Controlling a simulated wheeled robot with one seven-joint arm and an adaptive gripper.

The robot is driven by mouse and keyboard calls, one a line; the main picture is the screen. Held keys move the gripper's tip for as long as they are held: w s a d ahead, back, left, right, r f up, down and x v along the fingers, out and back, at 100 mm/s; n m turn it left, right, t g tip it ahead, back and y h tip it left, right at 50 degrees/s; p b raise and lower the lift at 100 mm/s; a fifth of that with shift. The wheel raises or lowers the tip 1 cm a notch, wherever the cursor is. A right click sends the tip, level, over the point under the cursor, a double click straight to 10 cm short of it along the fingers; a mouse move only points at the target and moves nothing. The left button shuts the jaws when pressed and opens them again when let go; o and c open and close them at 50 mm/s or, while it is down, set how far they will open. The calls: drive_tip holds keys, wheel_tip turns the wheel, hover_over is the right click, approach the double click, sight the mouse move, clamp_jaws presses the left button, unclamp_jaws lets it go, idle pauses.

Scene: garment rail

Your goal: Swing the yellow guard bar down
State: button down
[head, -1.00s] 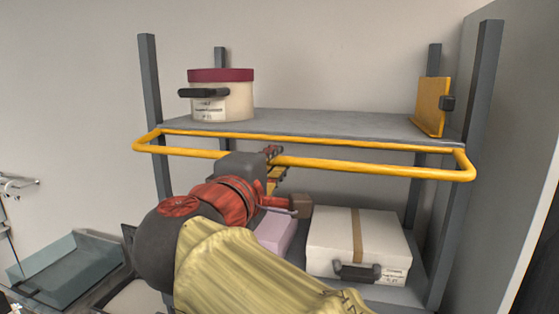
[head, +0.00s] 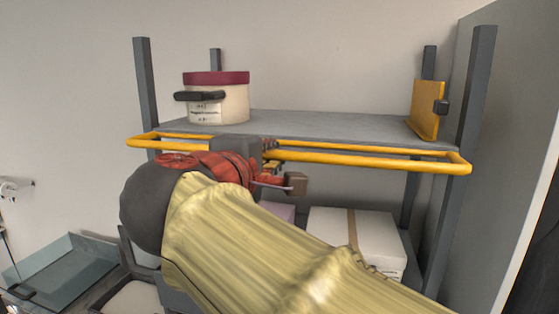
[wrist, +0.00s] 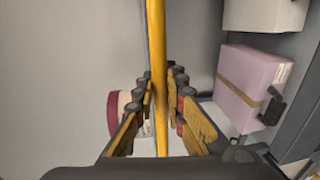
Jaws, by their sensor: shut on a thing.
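The yellow guard bar (head: 365,160) is a long tubular loop across the front of the upper shelf, at about the height of the shelf board. In the wrist view the bar (wrist: 156,60) runs up the middle between the finger pads. My gripper (head: 270,155) is at the bar's middle-left in the head view, partly hidden by my own arm. In the wrist view my gripper (wrist: 160,115) has its fingers on either side of the bar and is shut on it. My arm hides part of the bar's left half.
On the upper shelf (head: 320,124) stand a cream round box with a dark red lid (head: 216,98) and a yellow panel (head: 425,110). A white case (head: 355,235) and a pink box (wrist: 250,85) are on the lower shelf. A wall (head: 505,150) stands close on the right.

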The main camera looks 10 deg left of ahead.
drive_tip(key=c, duration=1.8)
unclamp_jaws()
drive_tip(key=shift+c, duration=0.2)
drive_tip(key=shift+s+r, duration=0.1)
drive_tip(key=s+r, duration=0.1)
drive_tip(key=s, duration=1)
drive_tip(key=shift+s+a+r, duration=0.2)
drive_tip(key=shift+s+a, duration=0.15)
drive_tip(key=shift+a, duration=0.1)
